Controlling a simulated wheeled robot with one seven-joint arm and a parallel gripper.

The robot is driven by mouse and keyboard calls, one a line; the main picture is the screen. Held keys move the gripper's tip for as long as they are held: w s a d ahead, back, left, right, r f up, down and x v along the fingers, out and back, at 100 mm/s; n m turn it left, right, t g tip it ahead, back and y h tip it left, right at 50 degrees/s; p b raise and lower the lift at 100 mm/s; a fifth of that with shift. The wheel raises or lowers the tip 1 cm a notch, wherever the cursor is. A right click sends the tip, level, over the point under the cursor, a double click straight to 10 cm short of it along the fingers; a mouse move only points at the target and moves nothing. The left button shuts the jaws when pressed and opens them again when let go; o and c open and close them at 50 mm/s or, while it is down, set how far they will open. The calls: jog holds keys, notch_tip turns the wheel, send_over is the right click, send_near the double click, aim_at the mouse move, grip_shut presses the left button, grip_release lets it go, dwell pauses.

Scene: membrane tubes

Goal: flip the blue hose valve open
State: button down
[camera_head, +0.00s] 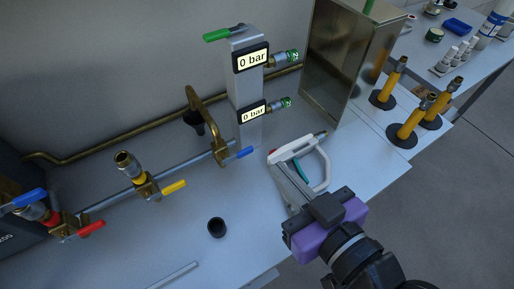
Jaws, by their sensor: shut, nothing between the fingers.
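A valve with a blue lever (238,154) sits on the pipe at the foot of the grey post, in the middle of the view. Another blue lever (27,198) is at the far left, above a red-handled valve. I cannot tell from the view which of them is the hose valve. My gripper (281,170) reaches up from the lower right, with its purple body (328,230) over the bench. Its fingers are shut and empty, to the right of the middle blue lever and apart from it. A white loop-shaped item (318,160) shows beside the fingers.
The grey post carries two 0 bar displays (251,61) and a green lever (224,33). A yellow-levered valve (172,187) is on the same pipe. A small black cup (217,228) stands in front. A metal box (345,60) and yellow tubes on black bases (409,127) stand right.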

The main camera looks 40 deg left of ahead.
jog(key=shift+s+a+r+n+g, duration=0.15)
jog(key=shift+a+r+n+g, duration=0.15)
jog(key=p, duration=0.2)
send_over(238, 156)
jog(key=d, duration=0.3)
notch_tip(238, 156, down, 2)
jog(key=f, duration=0.2)
jog(key=w+f, duration=0.1)
jog(key=f, duration=0.1)
jog(key=shift+a+f, duration=0.1)
jog(key=shift+f, duration=0.15)
